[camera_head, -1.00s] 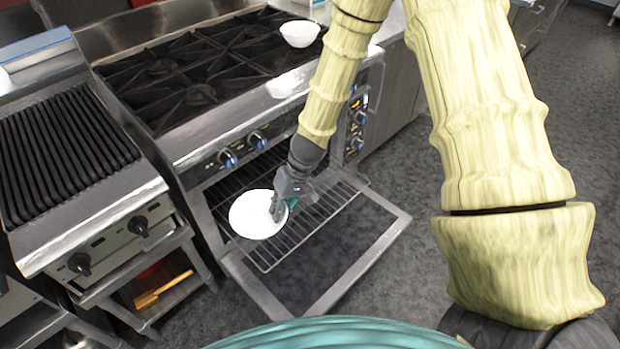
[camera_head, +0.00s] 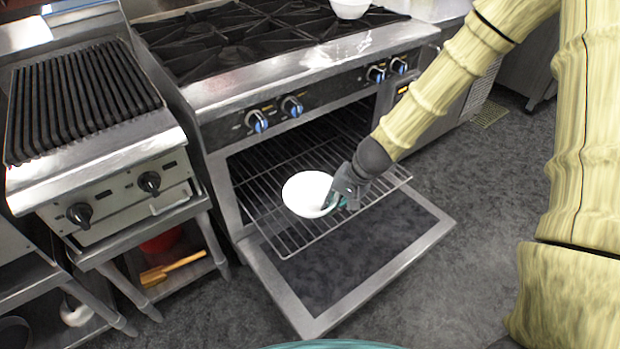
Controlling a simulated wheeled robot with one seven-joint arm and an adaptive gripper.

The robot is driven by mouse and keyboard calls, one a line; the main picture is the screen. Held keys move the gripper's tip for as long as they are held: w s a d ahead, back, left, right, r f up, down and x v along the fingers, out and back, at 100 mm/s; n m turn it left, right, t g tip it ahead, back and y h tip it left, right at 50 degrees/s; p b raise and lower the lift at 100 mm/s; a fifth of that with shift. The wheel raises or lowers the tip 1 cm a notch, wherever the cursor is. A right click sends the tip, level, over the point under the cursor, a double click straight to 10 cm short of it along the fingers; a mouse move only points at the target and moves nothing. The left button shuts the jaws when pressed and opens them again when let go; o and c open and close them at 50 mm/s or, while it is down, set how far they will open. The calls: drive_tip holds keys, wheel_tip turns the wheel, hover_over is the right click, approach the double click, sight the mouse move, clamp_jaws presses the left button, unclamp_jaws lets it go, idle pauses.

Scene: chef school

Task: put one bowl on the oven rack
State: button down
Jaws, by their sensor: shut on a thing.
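A white bowl (camera_head: 306,192) is at the front part of the pulled-out oven rack (camera_head: 289,238), over its wires in the picture. I cannot tell whether it touches the rack. My gripper (camera_head: 337,199) is shut on the right side of the bowl; the bowl hides part of the fingers. The oven door (camera_head: 345,268) is folded down below the rack. A second white bowl (camera_head: 351,8) stands on the stove top at the upper edge of the picture.
The stove front with its blue-rimmed knobs (camera_head: 257,121) is above the oven opening. A grill (camera_head: 77,100) stands to the left, with a wooden utensil (camera_head: 172,269) on the shelf below. Bare floor (camera_head: 430,290) lies to the right of the door.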

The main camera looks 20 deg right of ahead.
drive_tip(key=shift+d+f+m+t+h+b, duration=0.5)
drive_tip(key=shift+d+f+m+b, duration=0.9)
drive_tip(key=shift+f+b, duration=2.1)
drive_tip(key=shift+d+f+m+t+h+b, duration=0.55)
drive_tip(key=shift+f+m+b, duration=1.7)
drive_tip(key=shift+b, duration=2.15)
drive_tip(key=shift+n, duration=0.25)
drive_tip(key=w+a, duration=0.1)
drive_tip(key=w, duration=0.4)
drive_tip(key=w+a+f, duration=0.1)
drive_tip(key=w+a, duration=0.1)
drive_tip(key=w, duration=0.3)
drive_tip(key=w+a+b, duration=0.1)
drive_tip(key=w, duration=0.4)
drive_tip(key=shift+a+f, duration=0.15)
drive_tip(key=shift+f, duration=0.25)
drive_tip(key=shift+f+b, duration=1.4)
drive_tip(key=shift+f, duration=0.45)
drive_tip(key=shift+r, duration=0.1)
drive_tip(key=c, duration=1.6)
unclamp_jaws()
drive_tip(key=shift+o, duration=0.2)
